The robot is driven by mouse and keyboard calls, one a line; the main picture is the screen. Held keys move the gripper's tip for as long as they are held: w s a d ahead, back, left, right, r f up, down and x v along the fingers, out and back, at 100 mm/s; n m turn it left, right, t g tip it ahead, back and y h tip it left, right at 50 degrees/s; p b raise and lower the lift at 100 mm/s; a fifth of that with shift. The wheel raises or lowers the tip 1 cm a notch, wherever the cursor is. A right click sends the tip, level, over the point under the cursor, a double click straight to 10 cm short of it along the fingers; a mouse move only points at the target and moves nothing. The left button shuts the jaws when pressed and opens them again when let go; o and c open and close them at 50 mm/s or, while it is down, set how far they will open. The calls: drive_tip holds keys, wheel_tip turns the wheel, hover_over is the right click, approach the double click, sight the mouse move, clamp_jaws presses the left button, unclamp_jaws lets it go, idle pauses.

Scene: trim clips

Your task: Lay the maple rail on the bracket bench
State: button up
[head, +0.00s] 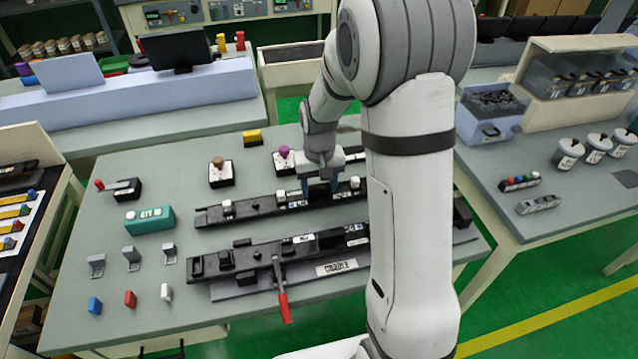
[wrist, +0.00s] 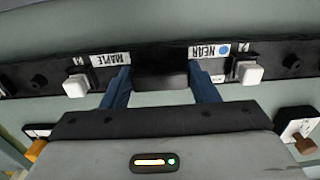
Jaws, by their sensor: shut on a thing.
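The maple rail (head: 265,206) is a long black bar with white clips, lying across the back half of the grey bench (head: 160,285) in the head view. In the wrist view the rail (wrist: 285,72) runs across the top, with upside-down MAPLE and NEAR labels. I cannot tell whether the rail touches the bench. Its right end is hidden by my arm.
A second black rail-like fixture (head: 215,265) with a red-handled lever (head: 284,305) lies in front. Grey brackets (head: 132,258), small coloured blocks (head: 130,299) and a teal box (head: 149,219) stand at left. Knobbed boxes (head: 221,174) stand behind the rail.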

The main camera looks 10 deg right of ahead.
drive_tip(key=shift+f, duration=0.5)
drive_tip(key=o, duration=1.3)
drive_tip(key=shift+r, duration=0.1)
wheel_tip(320, 180, up, 8)
drive_tip(key=shift+f+b, duration=0.15)
drive_tip(key=shift+b, duration=0.3)
drive_tip(key=s+r+t, duration=0.1)
drive_tip(key=s+r, duration=0.1)
drive_tip(key=s, duration=0.5)
drive_tip(key=s+r+t, duration=0.1)
drive_tip(key=s+r, duration=0.2)
drive_tip(key=s, duration=0.4)
drive_tip(key=s+d+r+t, duration=0.1)
drive_tip(key=s+r, duration=0.1)
drive_tip(key=s, duration=0.5)
drive_tip(key=shift+r, duration=0.2)
